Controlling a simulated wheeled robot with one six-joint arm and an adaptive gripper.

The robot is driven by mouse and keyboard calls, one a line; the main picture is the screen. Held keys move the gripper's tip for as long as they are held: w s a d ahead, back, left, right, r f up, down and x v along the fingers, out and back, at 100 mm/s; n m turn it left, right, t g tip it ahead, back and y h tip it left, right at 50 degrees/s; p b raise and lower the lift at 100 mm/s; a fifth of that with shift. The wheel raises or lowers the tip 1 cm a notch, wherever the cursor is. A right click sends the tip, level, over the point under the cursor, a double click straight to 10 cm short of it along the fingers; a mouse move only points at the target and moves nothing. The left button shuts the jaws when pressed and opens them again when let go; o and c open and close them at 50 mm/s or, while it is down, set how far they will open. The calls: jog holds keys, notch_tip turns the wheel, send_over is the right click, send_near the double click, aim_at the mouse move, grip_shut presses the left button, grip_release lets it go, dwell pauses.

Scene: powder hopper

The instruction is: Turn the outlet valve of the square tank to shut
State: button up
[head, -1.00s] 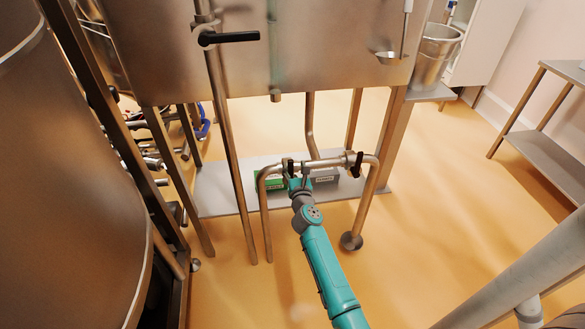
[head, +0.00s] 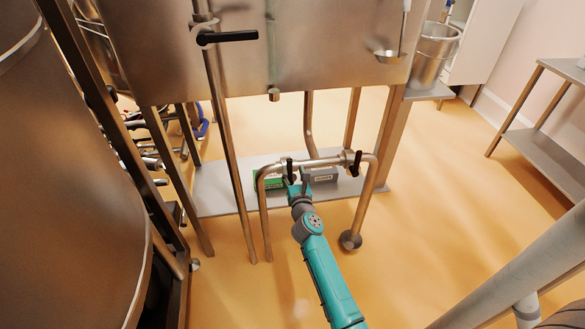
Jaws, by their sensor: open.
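The square steel tank (head: 180,60) fills the top middle of the head view. A pipe (head: 308,125) drops from beneath it to a horizontal pipe run low over the floor. Two black valve handles are on this run: a left handle (head: 290,167) and a right handle (head: 356,163). Both look roughly upright in the picture, across the run. I cannot tell which is the square tank's outlet valve. My gripper (head: 298,187) is open, just in front of and below the left handle. The fingertips are small, and I cannot tell whether they touch it.
A green label plate (head: 266,179) and a grey one (head: 321,175) stand behind the pipes. Another black handle (head: 228,37) is horizontal on a tall pipe. A round vessel (head: 70,190) blocks the left. A shelf table (head: 545,155) stands right; floor between is clear.

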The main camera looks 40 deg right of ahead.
jog(key=v, duration=0.8)
jog(key=shift+s+a, duration=0.2)
jog(key=shift+s, duration=0.1)
dwell(0.3)
jog(key=s+a+f+n+t+y, duration=0.1)
jog(key=s+a+n+y, duration=0.1)
jog(key=s+a+n, duration=0.75)
jog(key=s+a+f+n+y, duration=0.1)
jog(key=s+a+n+y, duration=0.1)
jog(key=s+a+n, duration=0.75)
jog(key=s+a+r+n+y, duration=0.3)
jog(key=s+r+n, duration=0.1)
jog(key=s+n, duration=0.6)
jog(key=s+a+r+n+g+y, duration=0.1)
jog(key=s+a+r+n+y, duration=0.2)
jog(key=s+n, duration=0.8)
notch_tip(320, 180, up, 2)
jog(key=a+n, duration=0.1)
jog(key=n, duration=0.3)
jog(key=shift+s+a, duration=0.2)
jog(key=shift+a, duration=0.15)
